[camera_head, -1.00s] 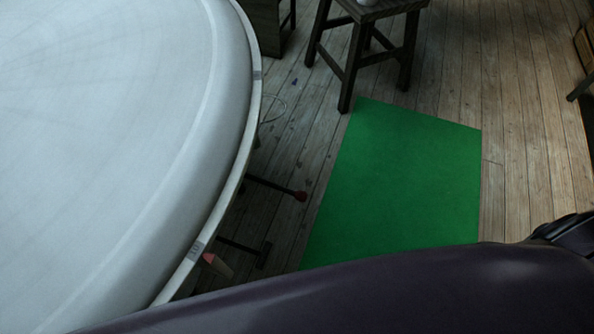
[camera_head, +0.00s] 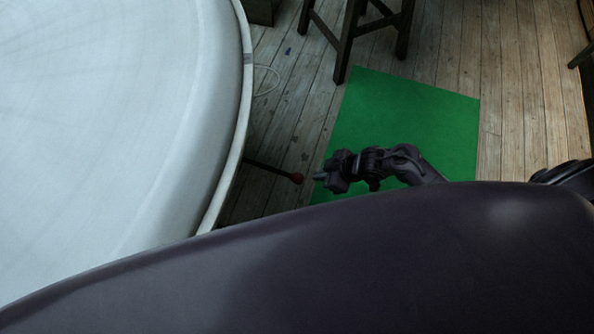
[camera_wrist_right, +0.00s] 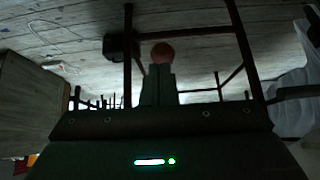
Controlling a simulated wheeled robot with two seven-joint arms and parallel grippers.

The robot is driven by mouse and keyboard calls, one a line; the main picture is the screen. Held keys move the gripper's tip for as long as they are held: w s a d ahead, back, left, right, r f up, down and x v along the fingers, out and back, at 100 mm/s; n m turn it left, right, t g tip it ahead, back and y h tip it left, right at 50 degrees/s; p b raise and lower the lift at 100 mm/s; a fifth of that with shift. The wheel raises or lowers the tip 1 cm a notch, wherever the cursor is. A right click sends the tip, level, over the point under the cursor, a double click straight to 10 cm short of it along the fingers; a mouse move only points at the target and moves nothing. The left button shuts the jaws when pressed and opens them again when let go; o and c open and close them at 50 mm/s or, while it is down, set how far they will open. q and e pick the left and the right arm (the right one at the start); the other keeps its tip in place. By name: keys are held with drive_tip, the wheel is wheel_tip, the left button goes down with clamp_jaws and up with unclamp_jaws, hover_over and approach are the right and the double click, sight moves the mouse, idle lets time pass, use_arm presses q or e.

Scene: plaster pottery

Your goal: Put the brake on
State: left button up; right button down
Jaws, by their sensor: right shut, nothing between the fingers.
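A thin dark lever with a red ball knob (camera_head: 296,178) sticks out from under the rim of the large white round wheel (camera_head: 120,110) in the head view. It looks like the brake lever. My right gripper (camera_head: 320,177) is just right of the knob, with a small gap seen from above. In the right wrist view, the red knob (camera_wrist_right: 163,52) appears straight beyond the tips of the closed fingers (camera_wrist_right: 158,72). The fingers are shut with nothing between them. Whether they touch the knob, I cannot tell. My left gripper is not in view.
A green mat (camera_head: 410,125) lies on the plank floor under my right arm. A dark wooden stool (camera_head: 345,45) stands beyond it. A thin pale cable loop (camera_head: 268,82) lies beside the wheel. Thin dark bars (camera_wrist_right: 245,45) frame the wrist view.

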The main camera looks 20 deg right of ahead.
sight(301, 177)
drive_tip(key=shift+w+a+r+n, duration=0.1)
drive_tip(key=shift+a+r+n, duration=0.1)
drive_tip(key=shift+r, duration=0.2)
drive_tip(key=shift+a+r+n, duration=0.1)
drive_tip(key=shift+r+n, duration=0.1)
drive_tip(key=shift+r, duration=0.2)
drive_tip(key=b+x, duration=0.5)
drive_tip(key=b, duration=0.1)
drive_tip(key=shift+f, duration=0.35)
drive_tip(key=shift+w+a+f+b, duration=0.2)
drive_tip(key=shift+a+f+b, duration=0.2)
drive_tip(key=shift+b, duration=0.2)
drive_tip(key=shift+w+a+f, duration=0.1)
